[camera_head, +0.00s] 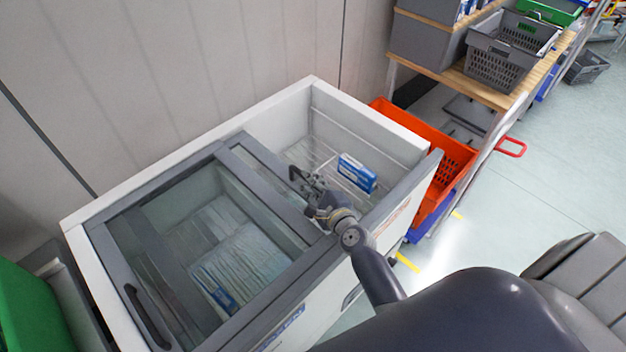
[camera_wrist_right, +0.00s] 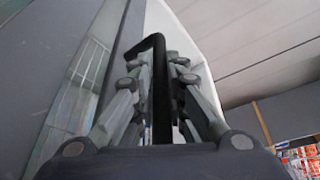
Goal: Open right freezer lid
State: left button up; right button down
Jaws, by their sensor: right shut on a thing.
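The chest freezer (camera_head: 375,117) has grey-framed sliding glass lids. The right lid (camera_head: 262,190) lies toward the left, overlapping the left lid (camera_head: 112,262), and the freezer's right end is uncovered. My right gripper (camera_head: 308,183) is at the right lid's edge, over the opening. In the right wrist view, my right gripper (camera_wrist_right: 161,82) is shut on the black lid handle (camera_wrist_right: 161,108), which stands between its fingers. In the head view the gripper partly hides this handle. My left gripper is in neither view.
A blue and white box (camera_head: 357,172) lies inside the open right end. The left lid has its own dark handle (camera_head: 147,316). An orange tote (camera_head: 456,153) stands just right of the freezer, beside a shelf with grey baskets (camera_head: 497,65). A wall runs behind.

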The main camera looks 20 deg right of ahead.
jog(key=c, duration=1.7)
grip_release()
jog(key=shift+a, duration=0.1)
jog(key=shift+o, duration=0.5)
jog(key=shift+s, duration=0.5)
jog(key=v, duration=1.1)
jog(key=shift+r, duration=0.15)
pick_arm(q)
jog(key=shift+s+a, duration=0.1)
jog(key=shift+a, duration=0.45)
